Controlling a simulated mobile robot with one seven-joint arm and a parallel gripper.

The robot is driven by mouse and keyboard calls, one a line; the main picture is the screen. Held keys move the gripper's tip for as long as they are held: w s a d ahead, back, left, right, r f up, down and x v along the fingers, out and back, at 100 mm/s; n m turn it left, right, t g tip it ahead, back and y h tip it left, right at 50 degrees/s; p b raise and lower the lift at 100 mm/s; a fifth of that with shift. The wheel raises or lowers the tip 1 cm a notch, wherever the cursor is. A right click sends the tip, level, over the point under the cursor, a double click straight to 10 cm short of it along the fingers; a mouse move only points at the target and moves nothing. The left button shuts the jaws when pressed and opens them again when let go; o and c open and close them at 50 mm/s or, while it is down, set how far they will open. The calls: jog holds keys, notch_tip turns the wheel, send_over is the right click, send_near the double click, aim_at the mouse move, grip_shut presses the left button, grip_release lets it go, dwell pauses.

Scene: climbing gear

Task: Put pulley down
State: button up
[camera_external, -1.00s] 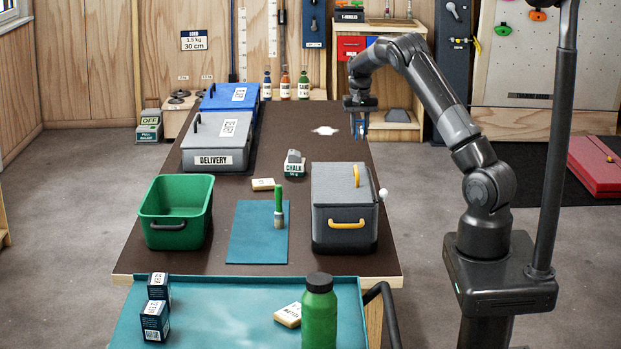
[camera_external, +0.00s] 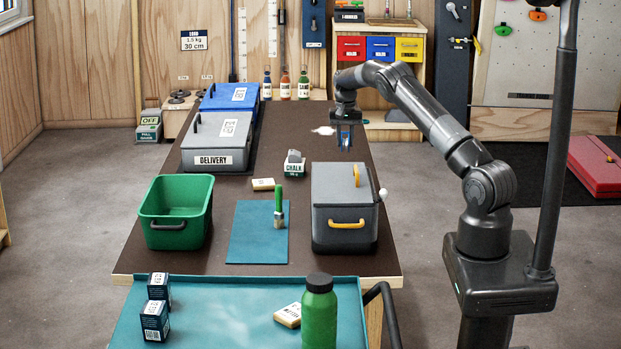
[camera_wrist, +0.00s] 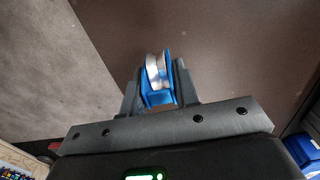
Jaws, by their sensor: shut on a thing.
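The pulley (camera_wrist: 157,80) is blue with a silver wheel. In the wrist view it sits between the two fingers of my gripper (camera_wrist: 160,88), which is shut on it. In the external view my gripper (camera_external: 345,140) points down over the far right part of the dark table (camera_external: 290,230), and a small bit of blue shows between the fingers. The pulley appears held above the table top; the exact height is hard to tell.
A white patch (camera_external: 323,131) lies on the table just left of my gripper. A chalk box (camera_external: 294,168) and a grey case with yellow handles (camera_external: 340,215) stand nearer. Several bottles (camera_external: 285,88) line the far edge.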

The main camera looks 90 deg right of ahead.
aim_at(342, 151)
jog(key=shift+w+f, duration=0.4)
jog(key=shift+w, duration=0.15)
jog(key=shift+f, duration=1.9)
jog(key=shift+f, duration=0.15)
jog(key=o, duration=1)
notch_tip(342, 151, up, 12)
jog(key=shift+r, duration=0.15)
jog(key=shift+r, duration=0.1)
